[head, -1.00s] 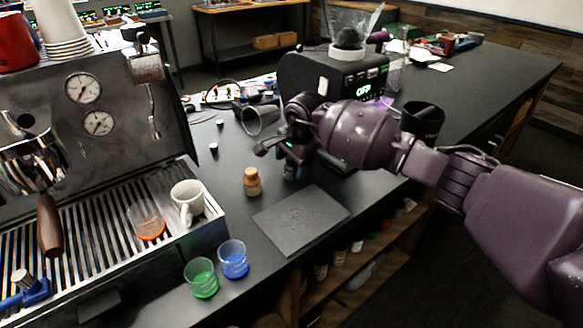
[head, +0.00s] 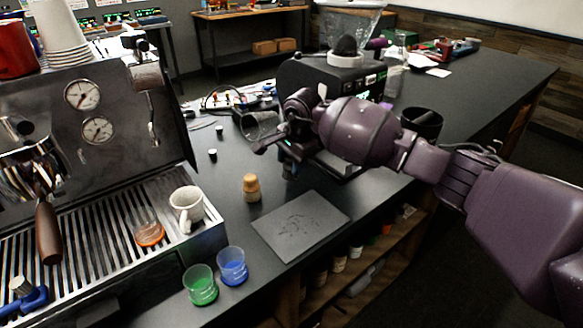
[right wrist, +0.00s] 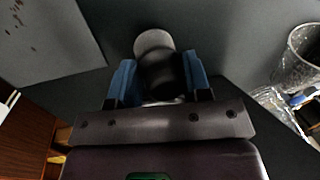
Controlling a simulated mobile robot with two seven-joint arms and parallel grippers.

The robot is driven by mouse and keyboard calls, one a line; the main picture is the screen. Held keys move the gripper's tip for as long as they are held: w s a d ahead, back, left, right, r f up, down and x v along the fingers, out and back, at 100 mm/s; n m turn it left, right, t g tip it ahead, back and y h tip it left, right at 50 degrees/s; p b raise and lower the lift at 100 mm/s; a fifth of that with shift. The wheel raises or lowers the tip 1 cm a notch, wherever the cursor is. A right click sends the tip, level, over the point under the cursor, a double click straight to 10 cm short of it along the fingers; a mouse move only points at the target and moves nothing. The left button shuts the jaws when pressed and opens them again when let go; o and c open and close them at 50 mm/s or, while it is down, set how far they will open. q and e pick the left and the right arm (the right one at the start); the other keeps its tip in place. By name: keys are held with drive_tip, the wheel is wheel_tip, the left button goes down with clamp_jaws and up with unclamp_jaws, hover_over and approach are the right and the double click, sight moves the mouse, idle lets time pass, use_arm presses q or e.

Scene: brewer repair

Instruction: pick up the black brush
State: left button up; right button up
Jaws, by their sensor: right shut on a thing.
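The black brush (right wrist: 160,75) shows in the right wrist view as a dark, round-bodied thing with a grey rounded end. It sits between the blue fingers of my right gripper (right wrist: 158,88), which are shut on it. In the head view my right gripper (head: 290,148) is low over the dark counter in front of the grinder, and the arm and gripper mostly hide the brush there. I cannot tell whether the brush still touches the counter. My left gripper is not in view.
A grey mat (head: 300,227) with dark specks and a wooden-topped tamper-like piece (head: 251,187) are near the gripper. The black grinder (head: 335,75) stands behind. The espresso machine (head: 95,110) fills the left, with blue (head: 232,266) and green (head: 200,286) glasses in front.

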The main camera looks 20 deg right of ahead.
drive_tip(key=w+v, duration=0.1)
drive_tip(key=v, duration=0.7)
drive_tip(key=w+a+v, duration=0.1)
drive_tip(key=w+v, duration=0.1)
drive_tip(key=v, duration=0.7)
drive_tip(key=shift+a+r, duration=0.25)
drive_tip(key=shift+r, duration=0.4)
drive_tip(key=shift+w, duration=0.1)
drive_tip(key=o, duration=0.4)
drive_tip(key=c, duration=0.3)
drive_tip(key=shift+d+f, duration=0.1)
